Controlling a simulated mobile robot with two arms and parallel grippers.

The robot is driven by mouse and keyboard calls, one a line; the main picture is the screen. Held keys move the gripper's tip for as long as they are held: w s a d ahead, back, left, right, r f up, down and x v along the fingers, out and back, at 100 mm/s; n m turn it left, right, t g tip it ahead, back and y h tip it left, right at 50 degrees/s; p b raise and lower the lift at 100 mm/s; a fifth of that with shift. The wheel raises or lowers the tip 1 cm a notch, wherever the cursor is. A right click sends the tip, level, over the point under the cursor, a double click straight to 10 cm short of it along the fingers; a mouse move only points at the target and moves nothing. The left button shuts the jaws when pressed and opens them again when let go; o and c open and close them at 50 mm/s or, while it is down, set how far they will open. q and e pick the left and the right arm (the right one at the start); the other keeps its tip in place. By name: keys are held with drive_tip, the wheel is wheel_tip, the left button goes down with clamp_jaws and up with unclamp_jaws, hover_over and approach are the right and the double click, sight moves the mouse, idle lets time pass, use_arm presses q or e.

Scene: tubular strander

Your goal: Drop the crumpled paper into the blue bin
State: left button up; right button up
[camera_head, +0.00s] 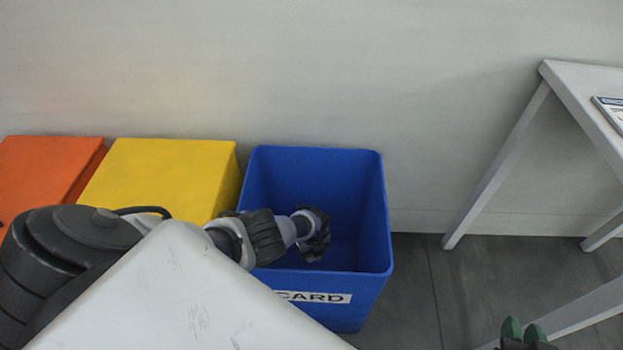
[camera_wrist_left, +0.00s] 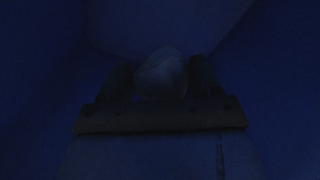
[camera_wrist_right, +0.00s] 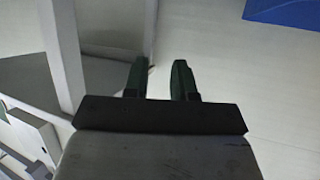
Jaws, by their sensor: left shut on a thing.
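The blue bin (camera_head: 373,255) stands open at the centre of the head view, with a label ending in "CARD" on its front. My left arm reaches over its near left side, and my left gripper (camera_wrist_left: 160,80) is down inside it. In the dark left wrist view, the gripper is shut on the crumpled paper (camera_wrist_left: 161,72), a pale lump between the fingers, with blue walls around. The paper is hidden in the head view. My right gripper (camera_head: 523,331) is at the lower right, well away from the bin. In the right wrist view it (camera_wrist_right: 159,78) is open and empty.
A yellow bin (camera_head: 165,170) and an orange bin (camera_head: 45,165) stand left of the blue bin. A white table (camera_head: 580,90) with a printed item (camera_head: 611,111) is at the right. A pale wall is behind; grey floor (camera_head: 425,285) is clear between bin and table.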

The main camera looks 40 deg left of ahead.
use_arm(q)
drive_tip(key=o, duration=1)
drive_tip(key=shift+c, duration=0.2)
